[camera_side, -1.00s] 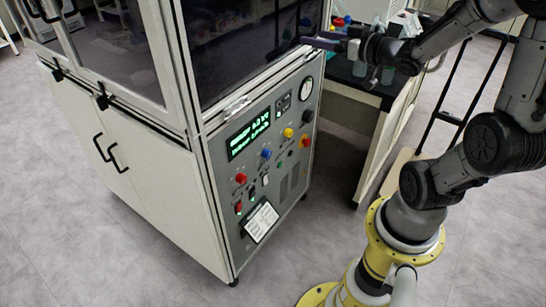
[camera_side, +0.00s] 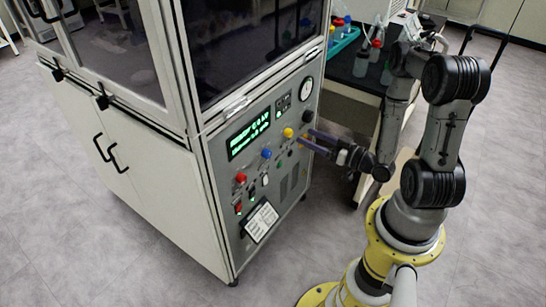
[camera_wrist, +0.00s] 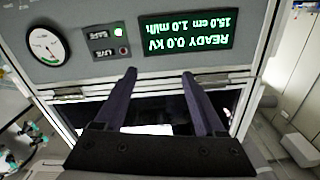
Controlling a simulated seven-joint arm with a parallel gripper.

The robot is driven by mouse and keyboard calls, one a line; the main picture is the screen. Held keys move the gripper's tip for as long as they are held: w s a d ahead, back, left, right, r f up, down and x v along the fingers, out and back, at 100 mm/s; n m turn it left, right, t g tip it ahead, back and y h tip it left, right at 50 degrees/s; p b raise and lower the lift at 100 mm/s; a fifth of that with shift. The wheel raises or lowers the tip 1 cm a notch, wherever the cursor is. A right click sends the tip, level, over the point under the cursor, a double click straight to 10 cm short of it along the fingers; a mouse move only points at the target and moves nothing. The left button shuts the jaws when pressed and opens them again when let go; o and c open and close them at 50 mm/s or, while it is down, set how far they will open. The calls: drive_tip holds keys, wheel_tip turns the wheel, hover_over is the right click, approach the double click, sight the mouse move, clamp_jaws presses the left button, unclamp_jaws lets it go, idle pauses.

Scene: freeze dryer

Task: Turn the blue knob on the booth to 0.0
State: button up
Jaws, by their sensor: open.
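The blue knob (camera_side: 266,153) sits on the booth's grey control panel (camera_side: 291,165), between a red knob (camera_side: 241,178) and a yellow knob (camera_side: 288,132). It does not show in the wrist view, and its setting is too small to read. The green-lit display (camera_side: 249,133) is above it. In the wrist view the display (camera_wrist: 186,33) is upside down and reads READY 0.0 kV, 15.0 cm, 1.0 ml/h. My gripper (camera_side: 308,138) is open and empty, to the right of the blue knob, with its fingers toward the panel. Both fingers (camera_wrist: 160,76) show in the wrist view.
A label card (camera_side: 261,220) is low on the panel. A dark bench (camera_side: 350,88) with bottles and a teal tray (camera_side: 343,40) stands behind. The floor before the panel is clear.

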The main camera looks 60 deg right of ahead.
approach(270, 155)
drive_tip(key=w, duration=0.8)
drive_tip(key=shift+w+a+r, duration=0.1)
drive_tip(key=shift+w+a, duration=0.05)
drive_tip(key=shift+w, duration=0.15)
drive_tip(key=shift+c, duration=0.4)
clamp_jaws()
